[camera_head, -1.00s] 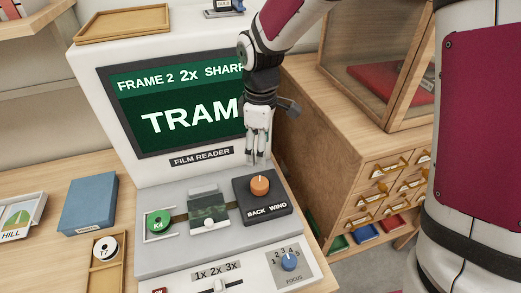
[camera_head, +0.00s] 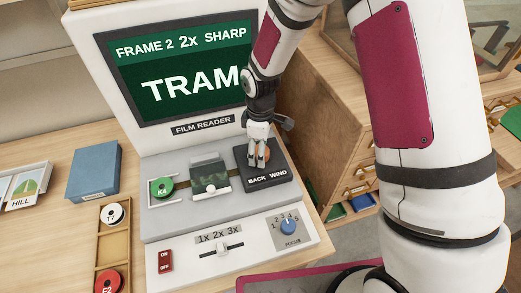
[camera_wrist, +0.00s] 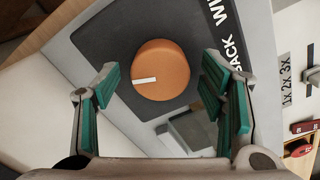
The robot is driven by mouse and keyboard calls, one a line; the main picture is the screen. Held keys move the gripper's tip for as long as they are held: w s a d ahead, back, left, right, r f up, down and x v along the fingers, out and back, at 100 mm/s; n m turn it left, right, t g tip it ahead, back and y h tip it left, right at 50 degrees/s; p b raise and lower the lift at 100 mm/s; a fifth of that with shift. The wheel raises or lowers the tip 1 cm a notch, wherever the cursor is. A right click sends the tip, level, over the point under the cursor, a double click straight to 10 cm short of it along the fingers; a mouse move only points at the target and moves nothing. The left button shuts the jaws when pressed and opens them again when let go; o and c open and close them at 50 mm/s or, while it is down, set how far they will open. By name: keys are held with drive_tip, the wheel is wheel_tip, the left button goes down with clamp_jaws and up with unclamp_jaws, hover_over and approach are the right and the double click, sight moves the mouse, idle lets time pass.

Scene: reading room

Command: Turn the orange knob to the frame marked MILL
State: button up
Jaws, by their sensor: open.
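The orange knob (camera_wrist: 162,68) sits on the dark BACK/WIND block (camera_head: 270,179) at the right of the film reader's bed. In the wrist view its white pointer line points left. My gripper (camera_wrist: 165,88) is open, with its green-padded fingers on either side of the knob's near part and apart from it. In the head view my gripper (camera_head: 258,162) is above the block and mostly hides the knob. The reader's screen (camera_head: 178,78) reads FRAME 2, 2x, SHARP and TRAM.
A green K4 reel (camera_head: 161,188) lies left of the film gate (camera_head: 209,180). In front are the red ON/OFF switch (camera_head: 165,261), zoom slider (camera_head: 222,249) and blue focus knob (camera_head: 288,226). A wooden cabinet (camera_head: 318,130) stands close on the right.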

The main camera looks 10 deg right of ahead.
drive_tip(key=shift+f, duration=0.5)
drive_tip(key=c, duration=1.2)
drive_tip(key=shift+m, duration=0.4)
drive_tip(key=m, duration=0.2)
drive_tip(key=shift+m, duration=2.4)
